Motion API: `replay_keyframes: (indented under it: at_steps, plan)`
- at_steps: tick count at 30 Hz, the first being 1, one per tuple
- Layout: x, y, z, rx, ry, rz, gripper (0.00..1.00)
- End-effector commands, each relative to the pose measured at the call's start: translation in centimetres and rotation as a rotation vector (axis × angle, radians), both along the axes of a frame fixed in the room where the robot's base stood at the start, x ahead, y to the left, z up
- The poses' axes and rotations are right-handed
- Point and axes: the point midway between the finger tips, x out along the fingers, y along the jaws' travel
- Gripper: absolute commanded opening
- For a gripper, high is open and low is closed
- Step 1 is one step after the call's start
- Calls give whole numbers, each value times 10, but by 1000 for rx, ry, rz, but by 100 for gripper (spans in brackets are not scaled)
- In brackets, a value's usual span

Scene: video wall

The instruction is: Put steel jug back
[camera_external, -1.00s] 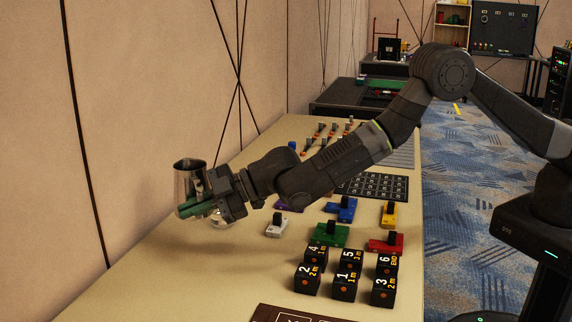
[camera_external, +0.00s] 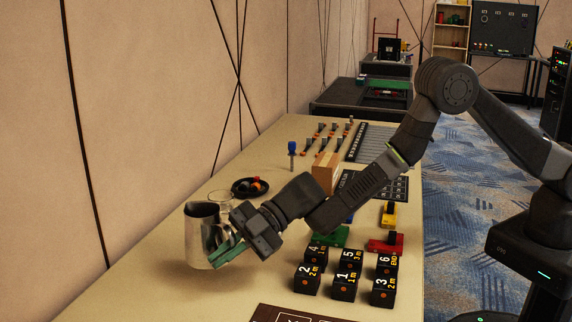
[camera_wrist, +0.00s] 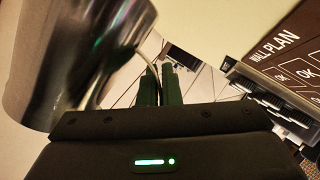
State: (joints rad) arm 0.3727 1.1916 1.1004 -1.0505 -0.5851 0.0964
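The steel jug (camera_external: 199,238) is a shiny metal pitcher, roughly upright, at the left of the table near the wall. My gripper (camera_external: 227,253) is at its right side, with green fingers close together. In the wrist view the jug (camera_wrist: 60,60) fills the upper left, and its thin curved handle runs between the nearly closed fingers (camera_wrist: 160,86). The jug's base is at or just above the tabletop; I cannot tell whether it touches.
Black numbered cubes (camera_external: 345,281) and coloured switch blocks (camera_external: 386,243) stand right of my gripper. Behind the jug are a clear glass (camera_external: 221,199), a dark plate (camera_external: 250,187) and a cardboard box (camera_external: 325,170). The tabletop in front of the jug is clear.

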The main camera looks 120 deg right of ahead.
Motion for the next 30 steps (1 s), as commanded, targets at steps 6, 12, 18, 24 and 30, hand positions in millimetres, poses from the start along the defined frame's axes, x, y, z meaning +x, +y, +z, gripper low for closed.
replay_keyframes:
  at_steps: [6,12,18,24,30]
  plan:
    - [1,0,-26,-1,-2,1,0]
    - [0,0,-45,-1,-1,0,0]
    - [0,0,-66,-2,-2,-1,0]
    - [0,0,-66,-2,-3,-1,0]
    - [0,0,-68,-2,-1,-2,22]
